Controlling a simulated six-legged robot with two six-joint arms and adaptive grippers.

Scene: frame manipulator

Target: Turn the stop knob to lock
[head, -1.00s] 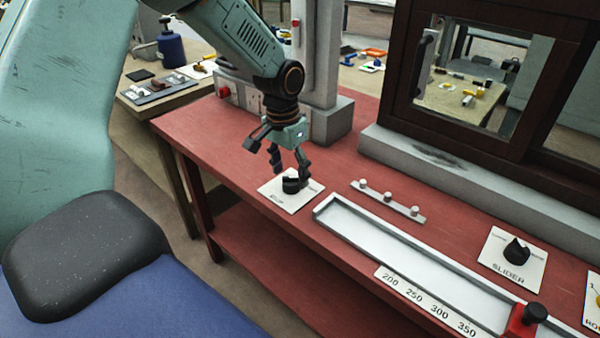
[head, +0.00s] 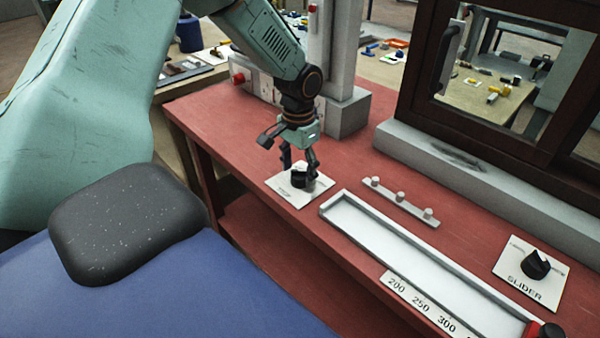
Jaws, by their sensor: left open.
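The stop knob (head: 299,180) is a black round knob on a white label plate (head: 288,198) near the left part of the red table. The plate's lettering is too small to read surely. My left gripper (head: 299,168) points down right at the knob, with its fingers open and apart around or just behind it. I cannot tell whether the fingers touch the knob. Part of the knob is hidden by the near finger. My right gripper is not in view.
A white rail tray (head: 400,262) with a number scale lies right of the knob. The slider knob (head: 536,264) is at the right. A grey post base (head: 348,112) and dark-framed window (head: 480,70) stand behind.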

